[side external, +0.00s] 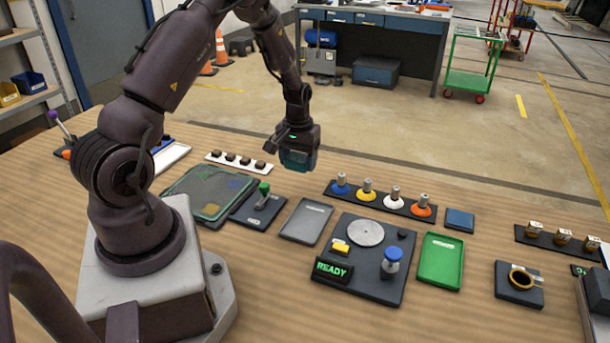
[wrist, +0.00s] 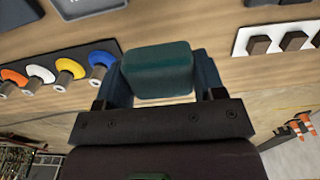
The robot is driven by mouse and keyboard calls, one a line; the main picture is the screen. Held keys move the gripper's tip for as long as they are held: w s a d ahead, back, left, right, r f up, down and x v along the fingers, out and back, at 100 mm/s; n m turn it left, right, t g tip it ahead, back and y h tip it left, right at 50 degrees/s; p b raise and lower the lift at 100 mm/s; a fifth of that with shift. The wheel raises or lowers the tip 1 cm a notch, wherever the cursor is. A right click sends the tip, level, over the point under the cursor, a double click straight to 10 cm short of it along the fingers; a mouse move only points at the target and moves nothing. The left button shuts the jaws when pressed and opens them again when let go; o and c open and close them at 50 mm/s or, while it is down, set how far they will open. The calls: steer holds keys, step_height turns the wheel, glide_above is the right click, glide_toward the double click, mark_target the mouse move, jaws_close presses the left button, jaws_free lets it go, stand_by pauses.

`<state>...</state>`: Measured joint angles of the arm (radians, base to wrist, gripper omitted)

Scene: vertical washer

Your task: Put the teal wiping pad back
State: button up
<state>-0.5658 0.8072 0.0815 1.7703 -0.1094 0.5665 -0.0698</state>
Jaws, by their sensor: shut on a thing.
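The teal wiping pad (wrist: 158,70) is a rounded block clamped between the two fingers of my gripper (wrist: 162,80) in the wrist view. In the side external view my gripper (side external: 298,158) points down and holds the pad above the far part of the table, clear of its surface. The pad is small and dark there, and partly merged with the fingers. Below and nearer the camera lies an empty grey tray (side external: 305,221). A flat dark blue block (side external: 460,220) lies at the right; I cannot tell which place is the pad's own.
A row of colored knobs (side external: 380,197) stands right of my gripper, and a white strip with dark blocks (side external: 240,161) lies left. Nearer are a green-handled fixture (side external: 258,205), a READY panel base (side external: 365,262) with a blue-topped knob, and a green tray (side external: 440,260).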

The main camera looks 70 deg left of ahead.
mark_target(305, 183)
steer(key=f, duration=0.1)
steer(key=w+a+f, duration=0.1)
steer(key=w+f, duration=0.1)
steer(key=shift+w+a+f, duration=0.2)
steer(key=shift+a+f, duration=0.05)
steer(key=shift+a, duration=0.1)
steer(key=shift+f, duration=1.55)
steer(key=shift+f, duration=0.1)
steer(key=o, duration=0.9)
